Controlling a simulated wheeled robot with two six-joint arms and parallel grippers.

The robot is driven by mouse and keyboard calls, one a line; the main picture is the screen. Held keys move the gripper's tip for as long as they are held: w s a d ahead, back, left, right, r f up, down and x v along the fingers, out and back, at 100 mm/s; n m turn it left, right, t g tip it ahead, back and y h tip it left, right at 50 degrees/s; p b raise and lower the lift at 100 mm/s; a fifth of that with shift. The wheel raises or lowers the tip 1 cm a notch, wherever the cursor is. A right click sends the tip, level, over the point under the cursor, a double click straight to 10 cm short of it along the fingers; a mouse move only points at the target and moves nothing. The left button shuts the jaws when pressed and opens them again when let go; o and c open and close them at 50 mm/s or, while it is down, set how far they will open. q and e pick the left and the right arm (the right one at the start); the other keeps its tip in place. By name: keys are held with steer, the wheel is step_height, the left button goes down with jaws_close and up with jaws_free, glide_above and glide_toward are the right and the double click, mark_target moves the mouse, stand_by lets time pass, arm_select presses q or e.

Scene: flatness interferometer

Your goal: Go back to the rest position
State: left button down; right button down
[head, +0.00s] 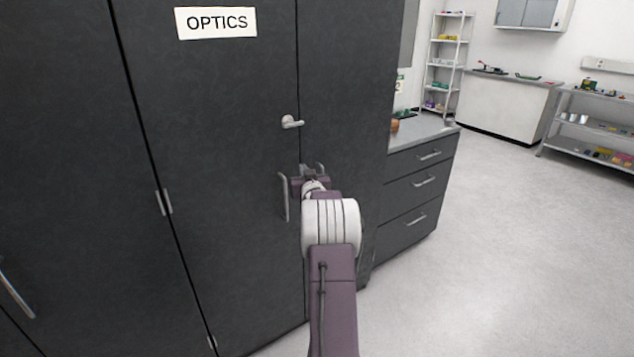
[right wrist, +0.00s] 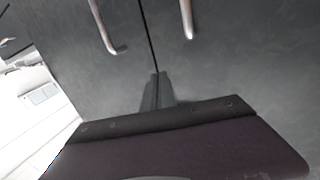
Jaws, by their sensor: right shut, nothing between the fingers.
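My right arm reaches forward in the head view, and its gripper (head: 308,170) is in front of the dark cabinet (head: 220,150), near the seam between two doors. In the right wrist view the fingers (right wrist: 157,90) are shut together with nothing between them, pointing at the door seam. Two bar handles show there, a left one (right wrist: 103,28) and a right one (right wrist: 187,18), both apart from the fingers. The cabinet doors look closed. My left gripper is not in view.
A lever handle (head: 291,122) and a bar handle (head: 284,197) are on the cabinet, close to my right gripper. An OPTICS sign (head: 216,22) is above. A drawer unit (head: 415,190) stands to the right. The floor (head: 500,250) at right is clear, with shelves (head: 595,125) beyond.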

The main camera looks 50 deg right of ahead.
steer(key=s+a, duration=0.2)
steer(key=s, duration=0.4)
steer(key=shift+s, duration=0.15)
